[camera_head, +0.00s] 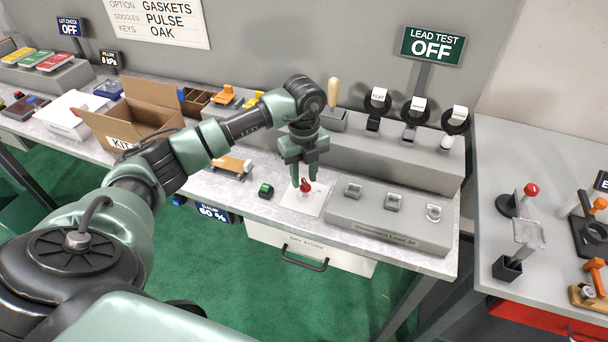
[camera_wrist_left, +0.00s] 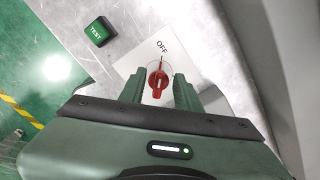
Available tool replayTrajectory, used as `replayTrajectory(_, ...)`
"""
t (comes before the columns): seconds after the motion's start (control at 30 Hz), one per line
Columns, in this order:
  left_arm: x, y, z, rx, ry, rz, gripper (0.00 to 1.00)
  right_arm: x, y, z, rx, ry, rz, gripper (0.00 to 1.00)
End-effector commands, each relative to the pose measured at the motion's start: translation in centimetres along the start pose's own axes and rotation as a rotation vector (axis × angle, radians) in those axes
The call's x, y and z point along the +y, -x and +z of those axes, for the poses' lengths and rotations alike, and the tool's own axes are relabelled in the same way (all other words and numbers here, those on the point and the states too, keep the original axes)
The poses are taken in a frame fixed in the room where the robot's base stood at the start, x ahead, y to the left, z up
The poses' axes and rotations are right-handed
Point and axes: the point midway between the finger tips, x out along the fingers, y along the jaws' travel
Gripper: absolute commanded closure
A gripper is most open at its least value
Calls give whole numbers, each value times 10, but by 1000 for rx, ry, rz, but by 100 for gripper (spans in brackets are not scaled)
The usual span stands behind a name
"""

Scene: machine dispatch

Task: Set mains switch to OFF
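The mains switch is a red rotary knob (camera_head: 306,186) on a pale plate (camera_head: 310,203) on the bench. In the left wrist view the red knob (camera_wrist_left: 157,84) lies between my fingers, and the plate (camera_wrist_left: 135,63) carries the word OFF. A thin red line runs between the knob and that word; I cannot tell whether it is on the knob or the plate. My left gripper (camera_head: 303,181) points down over the knob. In the wrist view the gripper (camera_wrist_left: 161,90) is open, with a finger on each side and gaps to the knob. My right gripper is not in view.
A green TEST button (camera_wrist_left: 99,31) sits beside the plate; it also shows in the head view (camera_head: 265,191). A raised grey block (camera_head: 385,226) with several fittings stands right of the switch. A stepped shelf (camera_head: 390,150) stands behind. An open cardboard box (camera_head: 130,118) is at left.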

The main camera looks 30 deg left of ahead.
Motion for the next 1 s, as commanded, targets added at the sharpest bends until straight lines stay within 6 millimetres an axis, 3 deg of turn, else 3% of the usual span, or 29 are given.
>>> replayTrajectory(0.23, -1, 9, 0, 1, -1, -1, 67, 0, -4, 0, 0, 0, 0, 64)
replayTrajectory(0.63, -1, 70, 0, -1, 0, -2, 67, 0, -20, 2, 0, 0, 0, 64)
replayTrajectory(1.0, 0, 78, 0, 1, 0, 0, 67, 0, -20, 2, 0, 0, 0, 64)
